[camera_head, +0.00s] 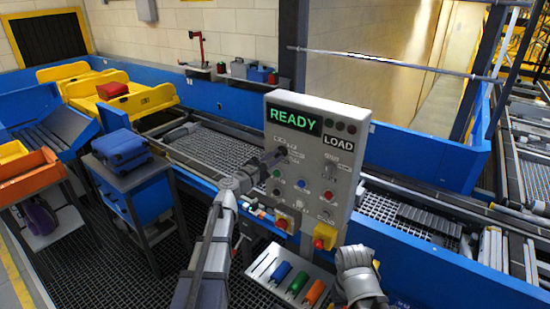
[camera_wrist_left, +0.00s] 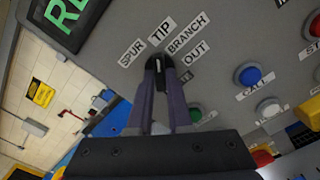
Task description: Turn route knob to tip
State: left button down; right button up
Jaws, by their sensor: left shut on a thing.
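The grey control panel (camera_head: 312,165) stands in front of me with a green READY display (camera_head: 293,116) and a LOAD label. My left gripper (camera_head: 278,157) reaches its upper left part. In the left wrist view the left gripper's fingers (camera_wrist_left: 160,75) are shut on the dark route knob (camera_wrist_left: 161,65). The labels SPUR, TIP, BRANCH and OUT fan around the knob. Its white mark appears to point up towards TIP (camera_wrist_left: 160,34). The fingers hide part of the knob. My right gripper (camera_head: 360,275) is low, right of the tool tray, apart from the panel; its fingers are unclear.
Below the panel, a tray (camera_head: 262,268) holds blue, green and orange handled items. A blue case (camera_head: 121,148) rests on a stand at left. Blue-sided conveyors run behind.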

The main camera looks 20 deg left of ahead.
pick_arm(q)
jog(key=c, duration=0.8)
grip_release()
jog(key=shift+c, duration=0.2)
jog(key=shift+s, duration=0.15)
jog(key=v, duration=0.7)
jog(key=shift+s+a, duration=0.15)
jog(key=shift+s, duration=0.1)
